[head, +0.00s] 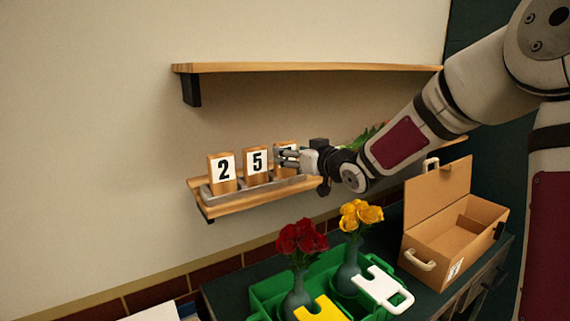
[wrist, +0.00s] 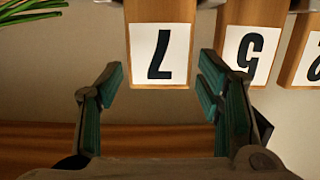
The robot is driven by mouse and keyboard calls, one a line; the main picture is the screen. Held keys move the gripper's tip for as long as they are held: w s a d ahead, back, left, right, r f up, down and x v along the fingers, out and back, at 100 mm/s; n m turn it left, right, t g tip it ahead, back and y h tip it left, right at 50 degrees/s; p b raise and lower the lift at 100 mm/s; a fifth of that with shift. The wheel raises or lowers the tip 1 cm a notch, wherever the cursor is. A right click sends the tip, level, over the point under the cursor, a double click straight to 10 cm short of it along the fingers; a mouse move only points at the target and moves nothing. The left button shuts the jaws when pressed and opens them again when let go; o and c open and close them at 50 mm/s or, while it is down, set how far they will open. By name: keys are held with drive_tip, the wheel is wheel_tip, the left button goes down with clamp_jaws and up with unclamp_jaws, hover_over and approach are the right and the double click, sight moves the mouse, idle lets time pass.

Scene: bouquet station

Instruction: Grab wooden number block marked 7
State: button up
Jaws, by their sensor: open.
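The wooden block marked 7 (wrist: 160,52) shows in the wrist view, upside down, with its white number card facing me. In the head view it is the rightmost block (head: 284,148) on the lower shelf, and my gripper hides most of its card. My gripper (wrist: 160,85) is open, with one finger to each side of the block's lower part in the wrist view. I cannot tell whether the fingers touch it. In the head view my gripper (head: 287,156) is right at the block's front.
Blocks marked 5 (head: 257,165) and 2 (head: 223,173) stand to its left in a grey tray (head: 240,190) on the lower shelf (head: 232,204). An upper shelf (head: 300,67) runs above. Below are red flowers (head: 300,238), yellow flowers (head: 360,214) and an open cardboard box (head: 450,236).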

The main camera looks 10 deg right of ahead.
drive_tip(key=x, duration=0.4)
drive_tip(key=shift+f, duration=0.15)
drive_tip(key=shift+c, duration=0.6)
drive_tip(key=c, duration=0.7)
drive_tip(key=shift+r, duration=0.2)
